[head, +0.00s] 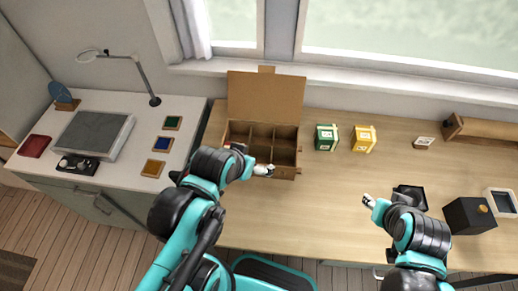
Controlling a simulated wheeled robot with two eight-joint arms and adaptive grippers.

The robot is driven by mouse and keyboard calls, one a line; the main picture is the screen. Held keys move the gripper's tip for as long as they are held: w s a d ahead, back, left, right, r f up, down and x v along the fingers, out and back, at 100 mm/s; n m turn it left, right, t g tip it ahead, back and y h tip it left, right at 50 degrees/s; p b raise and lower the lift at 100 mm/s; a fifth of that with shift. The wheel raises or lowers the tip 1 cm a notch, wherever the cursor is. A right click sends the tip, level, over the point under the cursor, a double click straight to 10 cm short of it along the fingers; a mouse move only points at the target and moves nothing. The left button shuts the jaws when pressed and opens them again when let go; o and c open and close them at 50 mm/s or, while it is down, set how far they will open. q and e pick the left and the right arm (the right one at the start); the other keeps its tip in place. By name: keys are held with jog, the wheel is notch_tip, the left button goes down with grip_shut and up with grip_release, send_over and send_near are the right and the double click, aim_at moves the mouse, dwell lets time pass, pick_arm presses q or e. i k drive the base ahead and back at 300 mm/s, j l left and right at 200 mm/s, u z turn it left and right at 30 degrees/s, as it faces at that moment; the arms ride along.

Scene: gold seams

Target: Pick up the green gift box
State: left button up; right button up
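The green gift box (326,138) stands on the wooden table (310,215), just right of an open compartment box. A similar yellow gift box (363,139) stands close to its right. My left gripper (264,170) is at the front edge of the compartment box, to the left of and nearer than the green box. My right gripper (368,199) is over the table, nearer than the gift boxes and to their right. Both grippers are apart from the green box. Their fingers are too small to tell open from shut.
The brown compartment box (285,172) has its lid raised at the back. A small card stand (423,142), a dark square item (411,195) and a black box (468,215) are to the right. A white counter (110,100) with a lamp is at left. The table's front middle is clear.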

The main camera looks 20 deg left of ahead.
aim_at(326, 137)
jog(key=l+u, duration=1)
jog(key=i+j, duration=0.1)
